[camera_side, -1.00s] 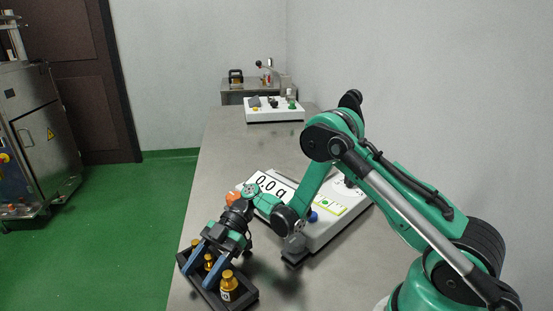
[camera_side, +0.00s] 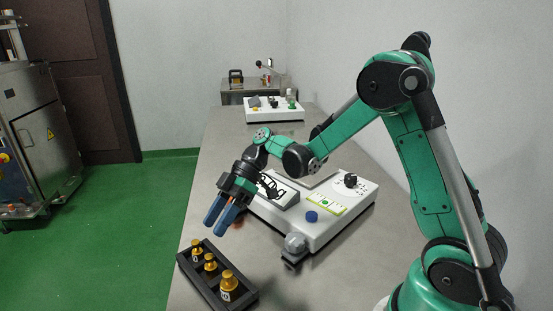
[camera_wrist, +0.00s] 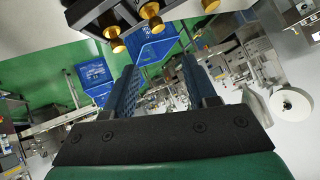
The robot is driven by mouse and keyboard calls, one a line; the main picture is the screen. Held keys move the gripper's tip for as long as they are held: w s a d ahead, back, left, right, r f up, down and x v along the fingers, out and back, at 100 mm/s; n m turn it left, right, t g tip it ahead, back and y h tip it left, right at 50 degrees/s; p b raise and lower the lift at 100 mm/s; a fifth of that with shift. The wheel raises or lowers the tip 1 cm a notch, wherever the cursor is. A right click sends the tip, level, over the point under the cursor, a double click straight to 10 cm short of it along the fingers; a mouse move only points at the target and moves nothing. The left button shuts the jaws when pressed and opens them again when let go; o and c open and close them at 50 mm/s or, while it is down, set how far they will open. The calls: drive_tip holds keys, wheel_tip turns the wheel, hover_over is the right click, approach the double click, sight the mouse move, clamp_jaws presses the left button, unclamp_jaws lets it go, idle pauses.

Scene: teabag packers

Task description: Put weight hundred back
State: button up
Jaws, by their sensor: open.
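Three gold weights stand upright in a black rack (camera_side: 246,297) near the table's front left edge: a far one (camera_side: 197,250), a middle one (camera_side: 210,262) and a larger near one (camera_side: 228,286). Their labels are too small to read, so I cannot tell which is the hundred. My gripper (camera_side: 219,220) is open and empty, above and behind the rack, its blue fingers pointing down. In the wrist view, the open fingers (camera_wrist: 158,75) have nothing between them, and the rack (camera_wrist: 85,15) with gold weights (camera_wrist: 118,45) shows at the top.
Another white device (camera_side: 274,113) stands farther back. The steel table (camera_side: 225,150) is clear between them on the left.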

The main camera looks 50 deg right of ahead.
drive_tip(key=s+d+r+m+t+h, duration=0.3)
drive_tip(key=s+r+m+t+h, duration=0.2)
drive_tip(key=s+m+h, duration=0.4)
drive_tip(key=shift+d+m+t+h, duration=0.25)
drive_tip(key=shift+m+t+h, duration=0.4)
drive_tip(key=shift+m, duration=1.35)
